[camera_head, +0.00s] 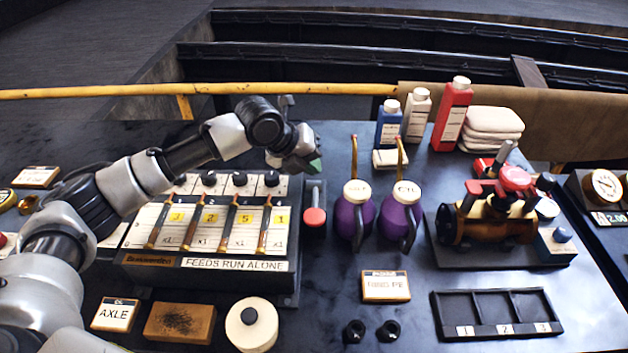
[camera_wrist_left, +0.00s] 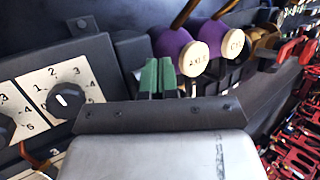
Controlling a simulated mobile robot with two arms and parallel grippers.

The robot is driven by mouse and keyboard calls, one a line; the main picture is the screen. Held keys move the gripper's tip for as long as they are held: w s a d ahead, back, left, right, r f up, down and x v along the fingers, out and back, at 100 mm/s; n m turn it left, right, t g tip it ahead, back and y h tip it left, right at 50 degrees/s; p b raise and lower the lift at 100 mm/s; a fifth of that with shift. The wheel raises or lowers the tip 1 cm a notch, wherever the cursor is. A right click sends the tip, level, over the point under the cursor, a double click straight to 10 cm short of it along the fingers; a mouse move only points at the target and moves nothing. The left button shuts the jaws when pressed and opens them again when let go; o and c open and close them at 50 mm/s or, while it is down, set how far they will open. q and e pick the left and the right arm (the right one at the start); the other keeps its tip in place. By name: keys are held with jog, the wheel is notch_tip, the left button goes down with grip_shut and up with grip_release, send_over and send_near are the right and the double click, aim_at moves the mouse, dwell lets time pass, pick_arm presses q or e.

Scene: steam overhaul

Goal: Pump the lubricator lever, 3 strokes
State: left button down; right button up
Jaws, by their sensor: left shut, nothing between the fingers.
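The lubricator (camera_head: 150,259) is a dark box with a white numbered face, several dials and sight columns, and a plate reading "FEEDS RUN ALONE". On its right side is a lever with a red knob (camera_head: 314,217), low on a grey bracket. My left gripper (camera_head: 314,166) is above the bracket's upper end, over the knob and apart from it. Its green fingertips also show in the left wrist view (camera_wrist_left: 157,78), together and empty. In that view the lubricator's dial face (camera_wrist_left: 62,98) is at left, and the red knob is not visible. My right gripper is out of view.
Two purple oil cans (camera_head: 352,216) (camera_head: 401,217) stand close right of the lever. A brass valve assembly (camera_head: 490,228) and an empty three-slot tray (camera_head: 497,333) are further right. A white round tin (camera_head: 251,325) and a brown block (camera_head: 180,323) lie in front.

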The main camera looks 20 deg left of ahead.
pick_arm(q)
jog(key=shift+s+f, duration=0.1)
jog(key=shift+f, duration=0.1)
